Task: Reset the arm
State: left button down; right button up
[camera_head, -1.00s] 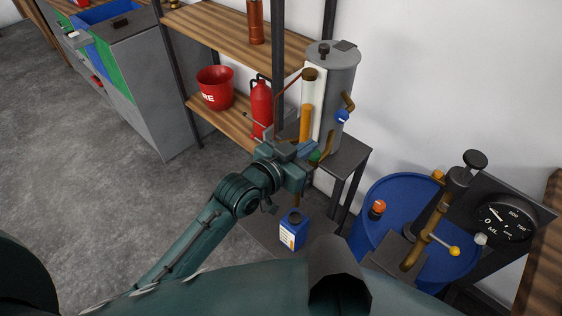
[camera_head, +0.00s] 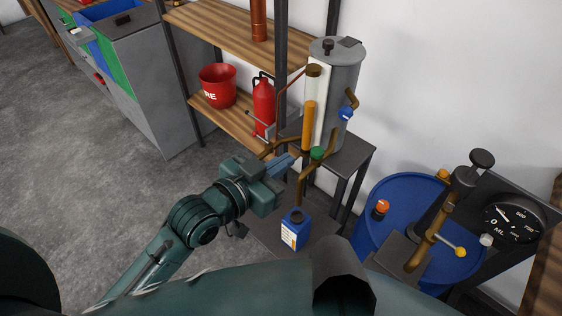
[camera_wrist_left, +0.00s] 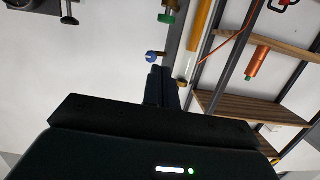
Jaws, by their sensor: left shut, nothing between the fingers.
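My left arm comes in from the lower left in the head view. Its gripper (camera_head: 284,164) is shut and empty, just left of the pipes below the grey cylinder tank (camera_head: 345,85). In the left wrist view the closed fingers (camera_wrist_left: 160,85) point at the wall, near a blue knob (camera_wrist_left: 151,57) and a green knob (camera_wrist_left: 167,19). In the head view the green knob (camera_head: 317,153) is close to the right of the fingertips. I cannot tell whether they touch anything. My right gripper is not in view.
A blue bottle (camera_head: 295,231) stands below the pipes. A blue drum (camera_head: 400,200) with a dial gauge (camera_head: 511,223) is at right. A shelf (camera_head: 235,40) holds a red bucket (camera_head: 217,86) and red extinguisher (camera_head: 263,103). The floor at left is clear.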

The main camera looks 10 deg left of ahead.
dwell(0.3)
pick_arm(q)
jog(key=s+a+f+n+g+y, duration=0.1)
jog(key=s+a+f+y, duration=0.1)
jog(key=f, duration=0.5)
jog(key=s+a+f+n+g+y, duration=0.1)
jog(key=s+a+f+n+y, duration=0.1)
jog(key=s+a+f, duration=0.2)
jog(key=s+a+f+n+g+y, duration=0.1)
jog(key=s+a+f+y, duration=0.1)
jog(key=s+f, duration=0.5)
notch_tip(320, 180, down, 4)
jog(key=shift+a+r, duration=0.1)
jog(key=shift+a, duration=0.35)
